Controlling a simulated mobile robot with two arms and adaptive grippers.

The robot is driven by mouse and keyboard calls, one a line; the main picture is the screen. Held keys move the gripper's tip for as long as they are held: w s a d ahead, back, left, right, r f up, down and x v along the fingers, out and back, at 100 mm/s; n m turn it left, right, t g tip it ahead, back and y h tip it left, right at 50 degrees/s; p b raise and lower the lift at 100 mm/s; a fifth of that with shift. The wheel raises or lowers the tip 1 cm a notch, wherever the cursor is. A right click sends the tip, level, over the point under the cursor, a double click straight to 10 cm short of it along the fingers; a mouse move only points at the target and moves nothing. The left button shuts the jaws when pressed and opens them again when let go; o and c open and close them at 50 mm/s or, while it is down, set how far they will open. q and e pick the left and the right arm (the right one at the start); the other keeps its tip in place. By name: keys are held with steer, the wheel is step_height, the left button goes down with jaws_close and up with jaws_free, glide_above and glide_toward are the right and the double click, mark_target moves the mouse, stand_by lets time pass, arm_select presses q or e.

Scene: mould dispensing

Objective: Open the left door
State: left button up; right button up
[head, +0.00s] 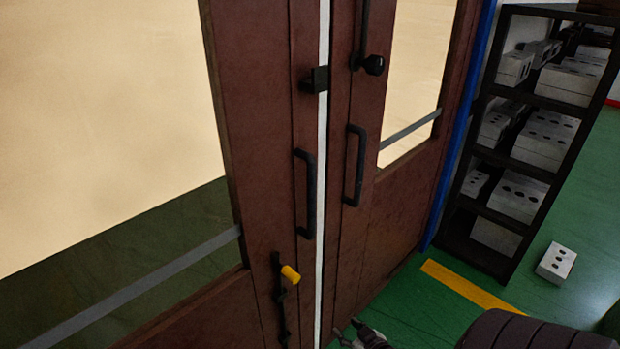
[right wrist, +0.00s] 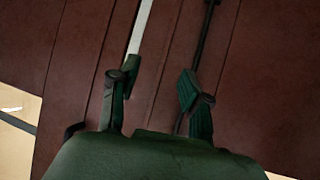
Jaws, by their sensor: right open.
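The left door (head: 255,120) is reddish brown with a large window. It has a dark upright handle (head: 307,195) near its inner edge and a dark bolt with a yellow knob (head: 289,274) lower down. A narrow white strip (head: 323,130) shows between it and the right door (head: 380,220); I cannot tell whether this is a gap. My right gripper (head: 356,337) is at the bottom edge of the head view, below and right of the yellow knob. In the right wrist view it (right wrist: 160,84) is open and empty, facing the doors. My left gripper is out of view.
The right door has its own handle (head: 355,166) and a dark latch with a round knob (head: 373,65). A black shelf (head: 487,213) with grey blocks stands at the right. One loose block (head: 556,263) lies on the green floor (head: 520,297). A yellow line (head: 467,287) crosses the floor.

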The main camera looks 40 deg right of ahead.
steer(key=w+d+r+t+p, duration=0.1)
steer(key=w+r+t, duration=0.1)
steer(key=r, duration=0.8)
steer(key=w+d+r+t+p, duration=0.1)
steer(key=w+r+t, duration=0.1)
steer(key=r, duration=0.7)
steer(key=t+p, duration=0.2)
glide_toward(314, 197)
steer(key=shift+n, duration=0.3)
steer(key=w+p, duration=0.1)
steer(key=w, duration=0.2)
steer(key=w+d+p, duration=0.1)
steer(key=w, duration=0.6)
steer(key=shift+w+d+f+p, duration=0.1)
steer(key=shift+w+d+p, duration=0.1)
steer(key=shift+p, duration=0.2)
steer(key=shift+w+f, duration=0.1)
steer(key=shift+w, duration=0.3)
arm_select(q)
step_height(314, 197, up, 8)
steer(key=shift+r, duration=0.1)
arm_select(e)
jaws_close()
